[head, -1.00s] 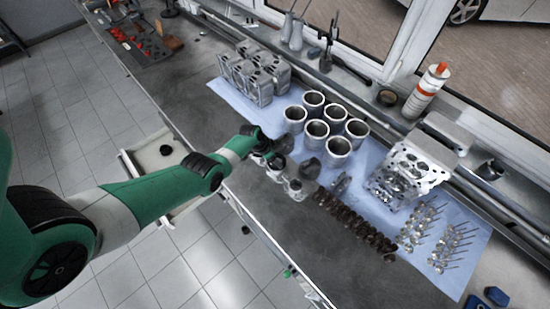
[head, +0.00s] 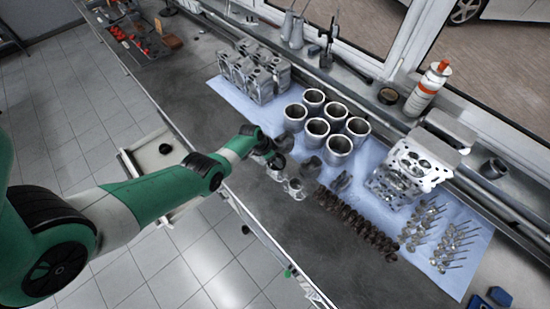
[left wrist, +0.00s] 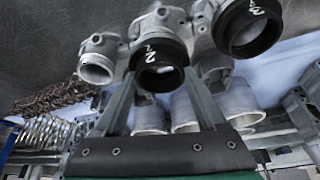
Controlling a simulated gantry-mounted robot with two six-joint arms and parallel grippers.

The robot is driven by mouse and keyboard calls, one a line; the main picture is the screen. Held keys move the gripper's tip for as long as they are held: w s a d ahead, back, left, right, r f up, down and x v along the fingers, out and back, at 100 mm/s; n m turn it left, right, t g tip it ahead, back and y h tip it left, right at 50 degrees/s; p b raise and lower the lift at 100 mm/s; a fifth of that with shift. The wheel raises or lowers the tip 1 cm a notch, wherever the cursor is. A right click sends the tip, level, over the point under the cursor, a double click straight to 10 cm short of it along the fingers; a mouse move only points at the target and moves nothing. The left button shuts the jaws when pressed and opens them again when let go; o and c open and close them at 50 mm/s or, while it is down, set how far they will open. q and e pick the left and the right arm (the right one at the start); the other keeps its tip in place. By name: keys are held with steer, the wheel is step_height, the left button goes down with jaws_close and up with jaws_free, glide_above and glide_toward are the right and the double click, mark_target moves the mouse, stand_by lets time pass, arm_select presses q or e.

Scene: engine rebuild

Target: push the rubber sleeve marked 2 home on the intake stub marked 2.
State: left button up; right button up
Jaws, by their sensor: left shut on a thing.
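The rubber sleeve marked 2 (left wrist: 152,54) is a black ring with a white 2, in the middle of the left wrist view. It sits at the mouth of a grey metal stub (left wrist: 160,18), which I take as intake stub 2; its number is hidden. How far the sleeve is on, I cannot tell. My left gripper (left wrist: 158,76) is shut on the sleeve, one finger on each side. In the head view my left gripper (head: 268,150) is over the intake parts at the bench's front edge, small and partly hidden by my arm. My right gripper is not in view.
Another black sleeve (left wrist: 250,24) is close on the right, and a bare stub (left wrist: 97,66) is on the left. Several cylinder liners (head: 316,130) stand behind on the blue cloth. The camshaft-like dark parts (head: 355,225) lie to the right. The bench is clear at left (head: 185,95).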

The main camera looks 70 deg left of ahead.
arm_select(q)
steer(key=shift+f+b, duration=0.45)
steer(key=shift+b, duration=0.05)
stand_by(0.3)
steer(key=o, duration=0.7)
steer(key=c, duration=0.7)
steer(key=shift+o, duration=0.2)
steer(key=shift+f+b, duration=0.65)
steer(key=shift+f, duration=0.05)
steer(key=o, duration=1.3)
